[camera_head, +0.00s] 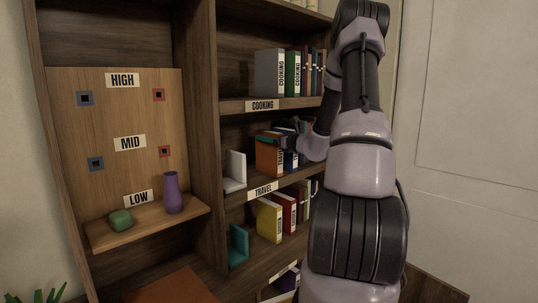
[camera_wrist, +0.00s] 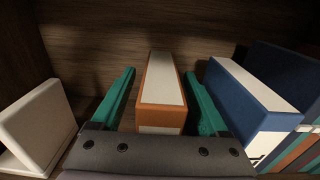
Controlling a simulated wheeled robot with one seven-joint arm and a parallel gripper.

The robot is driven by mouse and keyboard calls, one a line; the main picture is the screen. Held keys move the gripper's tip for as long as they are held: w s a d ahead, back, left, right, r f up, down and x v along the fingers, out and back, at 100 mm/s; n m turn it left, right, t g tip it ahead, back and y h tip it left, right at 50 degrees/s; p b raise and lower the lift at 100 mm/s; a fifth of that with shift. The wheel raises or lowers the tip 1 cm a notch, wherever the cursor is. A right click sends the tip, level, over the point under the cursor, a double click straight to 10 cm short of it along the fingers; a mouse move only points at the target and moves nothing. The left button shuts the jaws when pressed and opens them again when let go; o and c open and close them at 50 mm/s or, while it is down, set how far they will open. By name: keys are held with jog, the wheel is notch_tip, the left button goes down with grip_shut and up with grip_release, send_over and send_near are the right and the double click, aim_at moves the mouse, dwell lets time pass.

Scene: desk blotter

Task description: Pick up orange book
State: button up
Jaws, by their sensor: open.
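The orange book (camera_head: 268,158) stands upright on the middle shelf, the one labelled TRAVEL, in the head view. In the wrist view the orange book (camera_wrist: 162,95) shows its white page edge and orange cover between my two fingers. My gripper (camera_wrist: 160,98) is open, with one green finger on each side of the book. A gap shows between the book and the left finger, and a narrower one on the right. In the head view my gripper (camera_head: 285,132) is at the book's top, partly hidden by my arm.
A blue book (camera_wrist: 248,105) stands close to the right of my right finger. A white bookend (camera_wrist: 40,125) stands to the left, with free room between. The COOKING shelf (camera_head: 262,105) is above. A purple vase (camera_head: 171,193) and green object (camera_head: 120,222) sit on the left ledge.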

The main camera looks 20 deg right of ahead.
grip_shut()
dwell(1.3)
